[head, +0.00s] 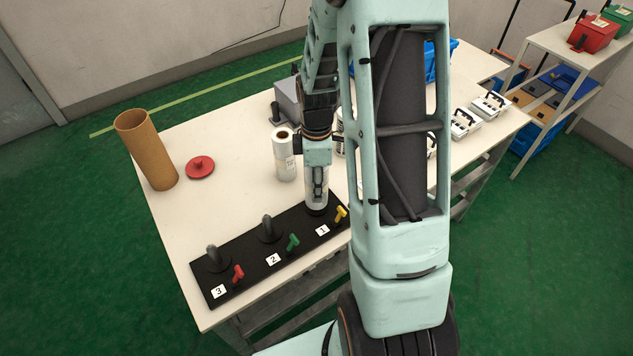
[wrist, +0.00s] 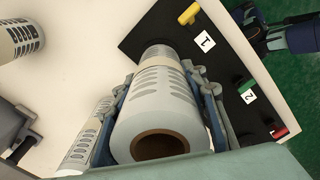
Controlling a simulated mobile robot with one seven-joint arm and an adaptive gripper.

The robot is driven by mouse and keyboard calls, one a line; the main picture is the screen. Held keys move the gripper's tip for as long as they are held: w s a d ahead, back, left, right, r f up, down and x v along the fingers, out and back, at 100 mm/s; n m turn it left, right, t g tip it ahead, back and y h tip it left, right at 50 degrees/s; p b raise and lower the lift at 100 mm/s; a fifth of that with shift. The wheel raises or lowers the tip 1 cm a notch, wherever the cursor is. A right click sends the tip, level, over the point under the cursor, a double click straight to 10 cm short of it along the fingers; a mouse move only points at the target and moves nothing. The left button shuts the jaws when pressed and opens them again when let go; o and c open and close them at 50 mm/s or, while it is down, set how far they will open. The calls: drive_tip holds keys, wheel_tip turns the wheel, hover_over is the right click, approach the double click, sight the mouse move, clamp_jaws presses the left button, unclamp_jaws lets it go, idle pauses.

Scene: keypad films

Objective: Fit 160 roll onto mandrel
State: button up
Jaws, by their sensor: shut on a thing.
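My gripper (head: 317,185) is shut on a white printed roll (wrist: 155,110) with a brown core. The roll stands upright over station 1 at the right end of the black mandrel board (head: 250,277). A dark round base (head: 316,210) shows below the roll. The mandrel post there is hidden, and I cannot tell how far the roll sits over it. Mandrel 2 (head: 267,228) and mandrel 3 (head: 213,257) are bare. The wrist view shows the label 1 (wrist: 205,39) beside the roll's far end. The number on the held roll is unreadable.
Another white roll (head: 284,158) stands just left of my gripper. A brown tube (head: 147,150) and a red disc (head: 200,167) are at the table's left. Yellow (head: 341,213), green (head: 293,242) and red (head: 238,273) levers stand along the board's front. My arm hides the middle right.

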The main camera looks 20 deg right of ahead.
drive_tip(key=shift+f+b, duration=0.65)
drive_tip(key=shift+f, duration=0.25)
drive_tip(key=o, duration=1.3)
drive_tip(key=shift+r, duration=0.1)
wheel_tip(320, 180, up, 12)
